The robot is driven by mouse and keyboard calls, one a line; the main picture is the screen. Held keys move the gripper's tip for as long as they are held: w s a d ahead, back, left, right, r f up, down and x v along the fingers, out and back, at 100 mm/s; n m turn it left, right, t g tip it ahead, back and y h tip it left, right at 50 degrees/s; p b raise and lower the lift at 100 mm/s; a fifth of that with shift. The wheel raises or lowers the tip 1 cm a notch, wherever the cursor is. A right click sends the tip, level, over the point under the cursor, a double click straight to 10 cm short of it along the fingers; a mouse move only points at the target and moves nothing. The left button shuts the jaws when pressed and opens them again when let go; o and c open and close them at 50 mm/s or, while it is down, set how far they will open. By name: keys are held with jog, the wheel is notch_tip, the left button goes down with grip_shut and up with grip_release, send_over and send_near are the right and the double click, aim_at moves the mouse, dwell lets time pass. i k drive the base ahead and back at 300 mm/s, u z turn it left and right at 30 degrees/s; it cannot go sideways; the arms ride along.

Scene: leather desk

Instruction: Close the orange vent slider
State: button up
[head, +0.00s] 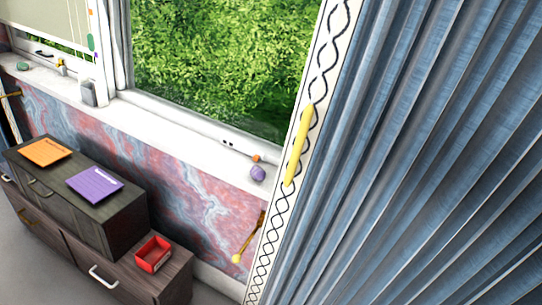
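A small orange knob (255,158), which looks like the orange vent slider, sits on the white lower window frame (190,122), near the right end of the visible part. Small dark marks show on the frame just left of it. The knob is too small for me to tell whether the vent is open or closed. A purple round object (258,173) rests on the sill just below it. My gripper is not in view.
A blue pleated curtain (430,150) with a patterned white edge fills the right side, with a yellow bar (298,145) on that edge. Dark drawer cabinets (125,215) stand lower left, bearing an orange pad (45,152), a purple pad (94,184) and a red tray (153,254).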

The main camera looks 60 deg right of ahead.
aim_at(256, 157)
jog(key=z, duration=1.55)
jog(key=k, duration=0.5)
jog(key=u, duration=0.75)
jog(key=i, duration=2.1)
jog(key=z, duration=0.25)
